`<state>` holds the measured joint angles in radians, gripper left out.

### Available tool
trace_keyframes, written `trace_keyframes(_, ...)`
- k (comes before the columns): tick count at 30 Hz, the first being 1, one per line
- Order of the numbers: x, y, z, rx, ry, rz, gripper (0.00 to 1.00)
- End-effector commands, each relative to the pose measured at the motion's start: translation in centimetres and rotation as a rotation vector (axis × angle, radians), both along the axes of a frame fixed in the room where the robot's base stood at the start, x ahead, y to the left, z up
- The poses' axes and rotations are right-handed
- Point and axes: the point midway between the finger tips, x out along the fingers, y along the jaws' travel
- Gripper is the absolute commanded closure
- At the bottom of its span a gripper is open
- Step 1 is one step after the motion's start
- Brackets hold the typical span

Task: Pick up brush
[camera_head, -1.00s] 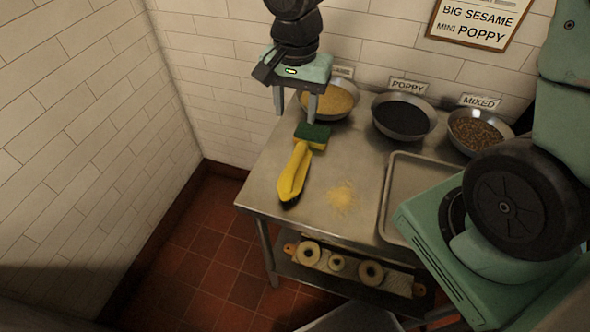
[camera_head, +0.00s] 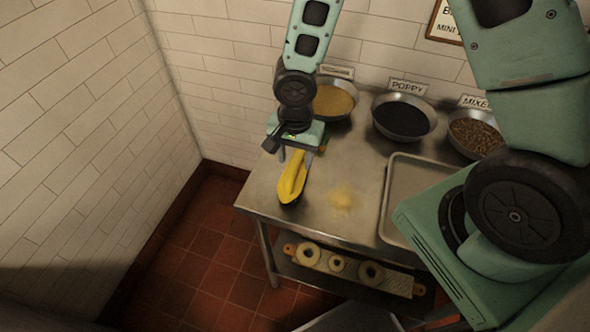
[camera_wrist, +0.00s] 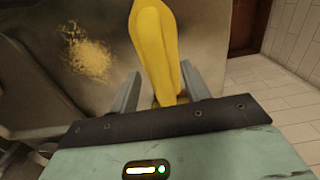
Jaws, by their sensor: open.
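The brush (camera_head: 291,181) is yellow and lies on the left part of the metal table (camera_head: 335,225). My gripper (camera_head: 296,157) is down over the far end of the brush. In the wrist view the yellow brush (camera_wrist: 156,50) runs between the two open fingers of my gripper (camera_wrist: 176,95), with a gap at each side. The jaws are not closed on it. The green and yellow sponge at the brush's far end is almost wholly hidden behind my gripper in the head view.
Bowls of sesame (camera_head: 333,101), poppy (camera_head: 404,118) and mixed seeds (camera_head: 474,134) stand along the back wall. A metal tray (camera_head: 398,190) lies to the right. Spilled seeds (camera_head: 342,198) lie beside the brush. Bagels (camera_head: 337,263) sit on the lower shelf.

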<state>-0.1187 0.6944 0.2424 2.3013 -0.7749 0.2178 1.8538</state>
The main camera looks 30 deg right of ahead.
Motion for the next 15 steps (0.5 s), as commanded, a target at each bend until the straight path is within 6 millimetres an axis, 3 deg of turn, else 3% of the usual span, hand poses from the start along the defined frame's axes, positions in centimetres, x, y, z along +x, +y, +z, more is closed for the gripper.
trace_keyframes(4, 0.0, 0.0, -1.8, -0.001, 0.000, 0.001, 0.53)
trace_keyframes(13, 0.0, 0.0, -2.2, -0.001, -0.001, 0.000, 0.53)
trace_keyframes(15, 0.0, 0.0, -2.2, -0.001, -0.001, 0.000, 0.73)
